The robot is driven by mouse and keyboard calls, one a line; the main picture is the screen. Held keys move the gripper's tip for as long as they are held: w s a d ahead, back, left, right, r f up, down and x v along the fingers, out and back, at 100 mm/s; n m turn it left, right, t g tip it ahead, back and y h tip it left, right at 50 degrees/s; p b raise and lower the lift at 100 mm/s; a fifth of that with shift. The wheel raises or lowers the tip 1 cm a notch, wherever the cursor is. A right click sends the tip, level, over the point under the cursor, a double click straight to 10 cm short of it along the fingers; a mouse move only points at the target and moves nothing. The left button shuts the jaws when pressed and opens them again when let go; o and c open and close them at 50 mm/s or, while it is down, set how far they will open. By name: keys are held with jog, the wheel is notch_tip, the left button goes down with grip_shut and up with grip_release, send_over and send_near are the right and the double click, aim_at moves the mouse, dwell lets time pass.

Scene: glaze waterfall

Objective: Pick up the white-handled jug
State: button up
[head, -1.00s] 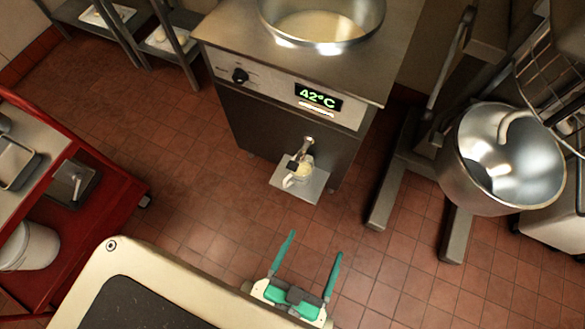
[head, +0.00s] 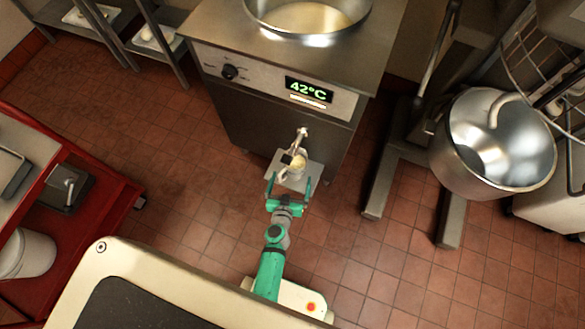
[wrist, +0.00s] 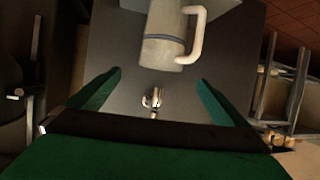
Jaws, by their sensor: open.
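The white-handled jug (head: 297,163) stands on the small metal shelf (head: 318,174) at the front of the steel machine, close to the tap (head: 301,135). In the wrist view the jug (wrist: 163,40) is pale with a dark band, and its white handle (wrist: 197,38) is on the right side; its top is cut off. My gripper (head: 290,183) is open and empty, with its green fingers pointing at the jug from the near side. In the wrist view my gripper (wrist: 160,78) has its fingers spread, with the jug beyond the fingertips.
The machine (head: 265,105) shows 42°C and has a round pan (head: 308,15) on top. A mixer with a large steel bowl (head: 490,150) stands at the right. A red cart (head: 85,225) and a white bucket (head: 28,250) are at the left. Tiled floor is clear between them.

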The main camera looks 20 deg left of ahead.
aim_at(291, 169)
jog(key=x, duration=1.1)
jog(key=shift+w+a+f, duration=0.2)
jog(key=shift+f, duration=0.1)
jog(key=shift+c, duration=0.4)
jog(key=shift+r, duration=0.1)
jog(key=c, duration=2.1)
jog(key=shift+r, duration=0.15)
